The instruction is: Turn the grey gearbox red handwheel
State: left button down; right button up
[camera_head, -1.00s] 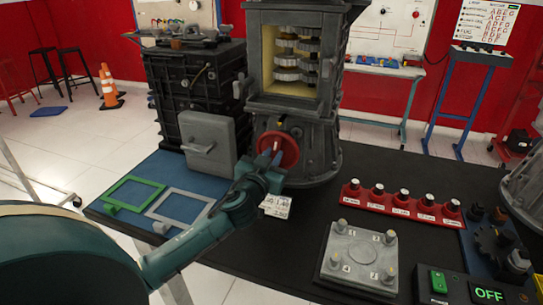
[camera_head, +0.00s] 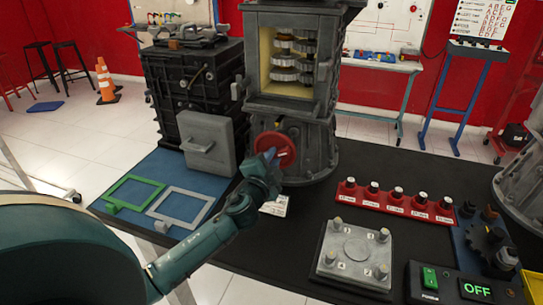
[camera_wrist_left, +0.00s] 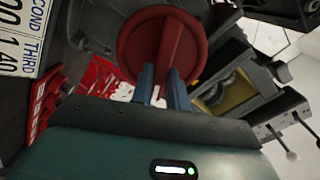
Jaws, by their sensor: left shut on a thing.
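The grey gearbox (camera_head: 318,140) stands upright on the black table, its upper window open on stacked gears (camera_head: 286,62). The red handwheel (camera_head: 272,138) is on its front, low down. My left gripper (camera_head: 271,156) reaches it from the front left and hides its lower left part. In the left wrist view, my left gripper's two blue fingers (camera_wrist_left: 163,78) are shut on the raised bar across the face of the red handwheel (camera_wrist_left: 135,45). My right gripper is in neither view.
A black machine (camera_head: 199,85) with a grey box on its front stands left of the gearbox. Green (camera_head: 135,184) and grey (camera_head: 180,200) frames lie on a blue mat. A red strip of knobs (camera_head: 395,205) and a grey plate (camera_head: 352,250) are at the right.

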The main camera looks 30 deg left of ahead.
pick_arm(q)
jog(key=m, duration=0.2)
jog(key=m+p, duration=0.1)
jog(key=m, duration=0.4)
jog(key=shift+d+f+m+p, duration=0.1)
jog(key=shift+f+m+p, duration=0.2)
jog(key=shift+m+p, duration=0.1)
jog(key=shift+m, duration=0.3)
jog(key=c, duration=1.4)
grip_release()
jog(key=shift+o, duration=0.2)
jog(key=shift+s+f, duration=0.1)
